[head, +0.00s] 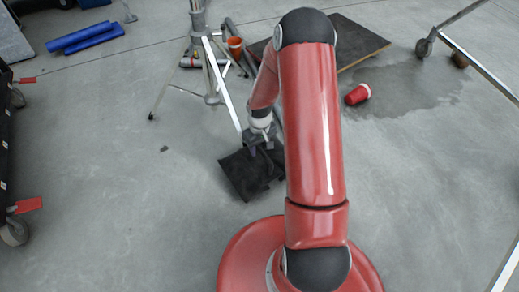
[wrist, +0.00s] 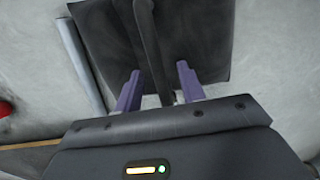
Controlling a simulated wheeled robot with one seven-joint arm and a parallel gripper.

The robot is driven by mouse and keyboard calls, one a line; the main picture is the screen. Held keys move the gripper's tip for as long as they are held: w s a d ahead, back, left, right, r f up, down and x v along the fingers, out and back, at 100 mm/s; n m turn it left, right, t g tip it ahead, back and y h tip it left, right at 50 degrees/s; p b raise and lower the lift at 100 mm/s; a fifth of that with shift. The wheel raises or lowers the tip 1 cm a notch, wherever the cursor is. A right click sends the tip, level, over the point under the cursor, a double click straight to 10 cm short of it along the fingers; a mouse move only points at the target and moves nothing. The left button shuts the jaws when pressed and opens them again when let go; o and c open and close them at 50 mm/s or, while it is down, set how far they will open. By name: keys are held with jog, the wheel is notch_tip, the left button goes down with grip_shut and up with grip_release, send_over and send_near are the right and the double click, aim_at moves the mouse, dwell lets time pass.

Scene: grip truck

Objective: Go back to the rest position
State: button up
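My red arm reaches forward over the floor in the head view. My gripper (head: 262,146) is low over a black bag (head: 240,178) lying on the concrete floor. In the wrist view, my gripper (wrist: 158,88) shows two purple fingers standing apart. A dark strap of the bag (wrist: 212,45) runs between the fingers, with a gap visible on both sides. The fingers do not appear to squeeze it. Part of the bag is hidden by my arm in the head view.
A tripod stand (head: 211,75) is just beyond the bag, its silver leg close to my gripper. A wheeled cart (head: 8,150) is at left.

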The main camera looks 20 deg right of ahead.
jog(key=shift+r+p, duration=0.5)
jog(key=shift+r, duration=2.25)
jog(key=s+a+r+m+t+h+p, duration=0.1)
jog(key=s+r+p, duration=0.2)
jog(key=r, duration=1.1)
jog(key=s+a+r+t+p, duration=0.1)
jog(key=s+a+r+p, duration=0.15)
jog(key=r, duration=1.05)
jog(key=s+a+r+t+p, duration=0.1)
jog(key=s+a+r+p, duration=0.1)
jog(key=s+r, duration=0.6)
jog(key=s+a+r+m+t+y+p, duration=0.1)
jog(key=s+r+p, duration=0.3)
jog(key=s+r, duration=0.5)
jog(key=shift+s+a+r+t, duration=0.25)
jog(key=shift+a+t, duration=0.35)
jog(key=shift+t, duration=0.2)
